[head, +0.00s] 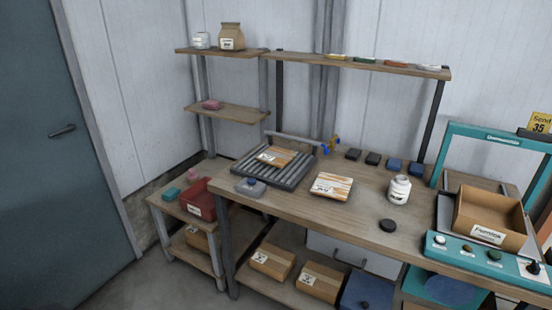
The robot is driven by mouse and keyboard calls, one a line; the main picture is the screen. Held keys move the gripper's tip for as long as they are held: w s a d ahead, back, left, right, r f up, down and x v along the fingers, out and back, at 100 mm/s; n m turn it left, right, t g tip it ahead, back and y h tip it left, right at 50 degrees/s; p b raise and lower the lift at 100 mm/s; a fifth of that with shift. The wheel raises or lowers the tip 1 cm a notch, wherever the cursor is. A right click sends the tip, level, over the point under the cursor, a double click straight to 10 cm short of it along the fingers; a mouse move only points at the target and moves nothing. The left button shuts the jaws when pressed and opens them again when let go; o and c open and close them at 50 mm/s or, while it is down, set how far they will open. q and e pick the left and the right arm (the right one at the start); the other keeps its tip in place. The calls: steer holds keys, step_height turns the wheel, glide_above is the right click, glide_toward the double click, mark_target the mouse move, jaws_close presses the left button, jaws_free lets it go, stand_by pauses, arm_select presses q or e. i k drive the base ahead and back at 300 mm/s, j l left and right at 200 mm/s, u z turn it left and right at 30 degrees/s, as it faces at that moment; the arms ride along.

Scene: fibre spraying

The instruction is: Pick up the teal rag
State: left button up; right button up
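A small teal block-like item (172,193), which looks like the folded teal rag, lies on the low side table (186,214) at the left of the workbench. It sits just left of a red bin (198,199).
The workbench (285,205) carries a roller rack (272,178), wooden pieces, a white bottle (399,190) and dark blocks. A cardboard box (488,213) stands at the right. A door (75,160) is at the left. Floor is clear before the side table.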

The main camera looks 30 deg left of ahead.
mark_target(172, 192)
steer(key=u, duration=1.7)
